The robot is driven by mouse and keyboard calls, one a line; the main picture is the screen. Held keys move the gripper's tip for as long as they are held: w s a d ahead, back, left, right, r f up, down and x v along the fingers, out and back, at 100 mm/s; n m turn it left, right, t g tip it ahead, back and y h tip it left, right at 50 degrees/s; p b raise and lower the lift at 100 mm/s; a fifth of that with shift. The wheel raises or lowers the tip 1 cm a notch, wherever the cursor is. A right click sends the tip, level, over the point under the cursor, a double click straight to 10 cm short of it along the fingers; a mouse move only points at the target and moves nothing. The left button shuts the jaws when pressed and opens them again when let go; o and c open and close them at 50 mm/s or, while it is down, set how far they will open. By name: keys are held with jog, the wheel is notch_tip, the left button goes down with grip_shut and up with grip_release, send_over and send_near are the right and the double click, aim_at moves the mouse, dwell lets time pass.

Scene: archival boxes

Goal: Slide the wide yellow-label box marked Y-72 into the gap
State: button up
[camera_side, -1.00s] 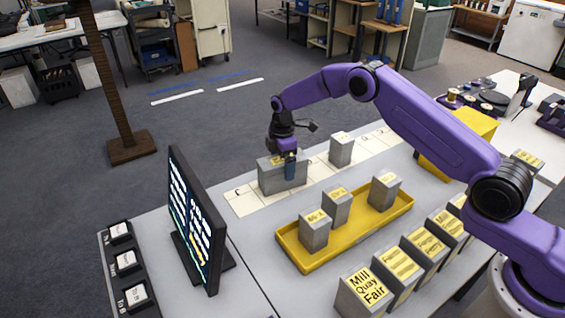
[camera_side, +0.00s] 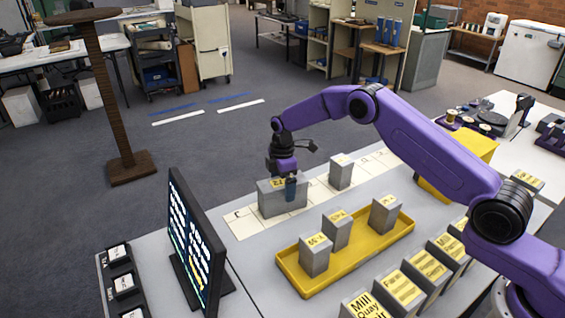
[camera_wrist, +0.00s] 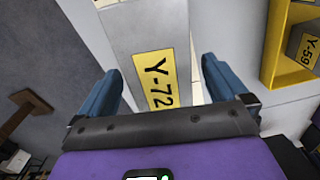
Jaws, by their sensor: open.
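The wide grey box with the yellow Y-72 label (camera_wrist: 158,82) fills the middle of the wrist view. In the side view, the wide grey box (camera_side: 272,201) stands upright at the left part of the white lettered strip (camera_side: 241,221). My gripper (camera_wrist: 159,68) is open, with one blue finger at each side of the box; the side view shows it (camera_side: 288,186) low at the box's top. Whether the fingers touch the box is unclear. A narrow grey box (camera_side: 340,174) stands farther right on the strip, with bare strip between the two boxes.
A yellow tray (camera_side: 303,288) with three upright grey boxes lies in front. One of them, Y-59 (camera_wrist: 306,50), shows in the wrist view. A dark monitor (camera_side: 193,235) stands left of the strip. A row of labelled boxes (camera_side: 405,287) stands at front right.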

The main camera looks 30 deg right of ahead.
notch_tip(320, 180, up, 17)
jog(key=shift+f, duration=0.15)
dwell(0.6)
jog(key=s+a+r+m, duration=0.1)
jog(key=s+a+r, duration=0.2)
jog(key=s, duration=0.9)
jog(key=s+a+r+m, duration=0.1)
jog(key=s+a+r, duration=0.15)
jog(key=s, duration=0.95)
jog(key=s+d+f, duration=0.1)
jog(key=s+d, duration=0.5)
jog(key=s, duration=0.5)
jog(key=s+d+f+m, duration=0.1)
jog(key=s+d, duration=0.5)
jog(key=s, duration=0.6)
jog(key=shift+s+f+m, duration=0.15)
jog(key=shift+f+m, duration=0.15)
jog(key=shift+f, duration=0.25)
